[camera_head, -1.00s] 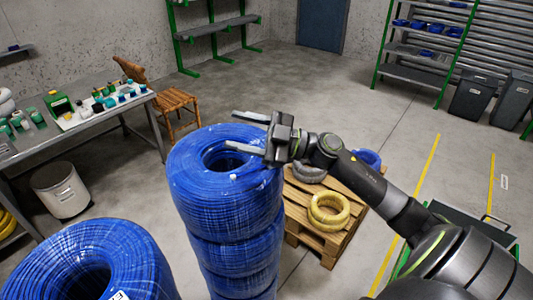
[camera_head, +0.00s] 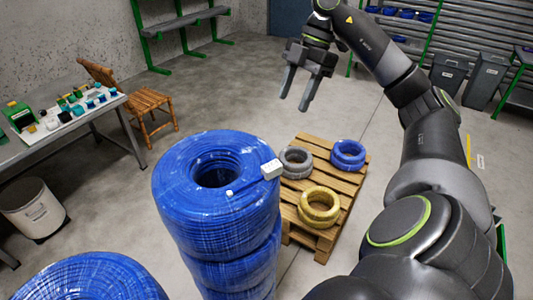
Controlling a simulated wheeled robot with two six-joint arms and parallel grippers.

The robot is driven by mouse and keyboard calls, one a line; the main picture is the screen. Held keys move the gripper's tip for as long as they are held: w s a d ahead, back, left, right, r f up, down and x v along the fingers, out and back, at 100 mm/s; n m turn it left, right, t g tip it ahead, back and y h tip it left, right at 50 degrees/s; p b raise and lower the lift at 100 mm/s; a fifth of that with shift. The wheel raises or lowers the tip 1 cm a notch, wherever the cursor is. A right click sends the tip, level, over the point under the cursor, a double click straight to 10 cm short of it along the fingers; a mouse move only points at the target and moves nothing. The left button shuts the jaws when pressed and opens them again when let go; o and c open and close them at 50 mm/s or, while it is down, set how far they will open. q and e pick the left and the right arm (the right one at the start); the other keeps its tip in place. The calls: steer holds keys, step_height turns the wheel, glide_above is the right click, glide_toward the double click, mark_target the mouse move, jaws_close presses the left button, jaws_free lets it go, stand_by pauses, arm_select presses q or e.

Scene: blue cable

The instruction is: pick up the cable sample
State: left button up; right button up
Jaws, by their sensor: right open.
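A short blue cable piece (camera_head: 246,184) lies on the top of the tall blue coil stack (camera_head: 215,235), at its right front rim. It has a white block (camera_head: 271,169) at one end and a small white end (camera_head: 229,193) at the other. I take it to be the cable sample. My right gripper (camera_head: 294,103) is open and empty, its fingers pointing down. In the picture it is above and to the right of the stack, apart from the cable piece. My left gripper is not in view.
A wooden pallet (camera_head: 338,179) with grey, blue and yellow coils stands right of the stack. Another blue coil (camera_head: 85,280) is at the lower left. A workbench (camera_head: 75,125), a wooden chair (camera_head: 145,103) and a white bin (camera_head: 33,208) are at the left. Floor behind the stack is clear.

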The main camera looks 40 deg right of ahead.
steer(key=b, duration=0.7)
glide_toward(269, 166)
steer(key=f, duration=0.1)
steer(key=shift+w+p+x, duration=0.2)
steer(key=shift+p+x, duration=0.1)
steer(key=shift+x, duration=0.8)
steer(key=shift+s+a+f+p, duration=0.1)
steer(key=shift+a+f+p, duration=0.1)
steer(key=shift+f+p, duration=0.2)
steer(key=p+x, duration=0.1)
steer(key=x, duration=0.2)
steer(key=shift+s+f, duration=0.15)
steer(key=shift+f, duration=0.05)
steer(key=shift+a+f, duration=0.2)
steer(key=shift+f, duration=0.25)
jaws_close()
steer(key=shift+r, duration=0.55)
step_height(269, 166, up, 6)
steer(key=shift+r+b, duration=0.1)
steer(key=shift+b, duration=0.6)
step_height(269, 166, up, 2)
steer(key=shift+r+p, duration=0.1)
steer(key=shift+p, duration=0.65)
